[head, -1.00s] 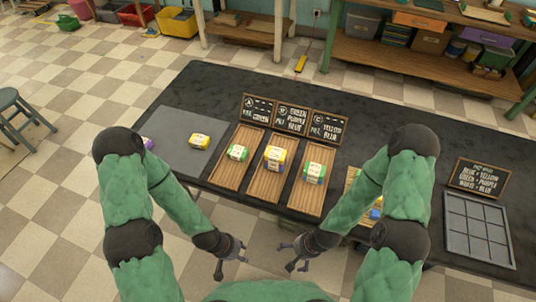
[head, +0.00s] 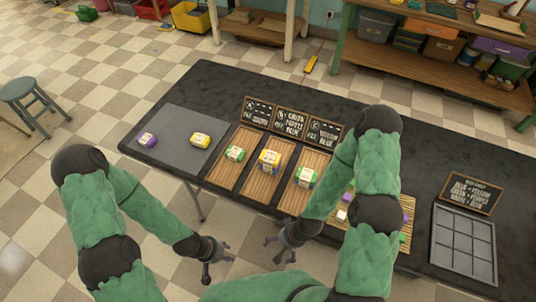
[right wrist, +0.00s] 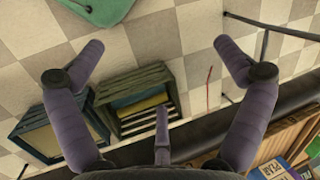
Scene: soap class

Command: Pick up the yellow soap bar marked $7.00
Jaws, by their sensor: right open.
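One yellow soap bar (head: 200,139) with a pale label lies on the grey mat at the table's left. Another yellow bar (head: 270,161) is on the middle wooden tray, apparently stacked on a purple one. The price marks are too small to read. My left gripper (head: 219,270) is open and empty, low in front of the table. My right gripper (head: 273,252) is also open and empty, in front of the table's near edge. Its spread fingers show in the right wrist view (right wrist: 158,45), above the floor, with no soap between them.
A purple bar (head: 148,140) shares the grey mat (head: 174,130). Green-topped bars sit on the left (head: 235,153) and right (head: 306,177) trays. My right arm partly hides another wooden tray (head: 408,207) with several bars. Signs (head: 290,121) stand behind; a grey compartment tray (head: 464,245) lies right.

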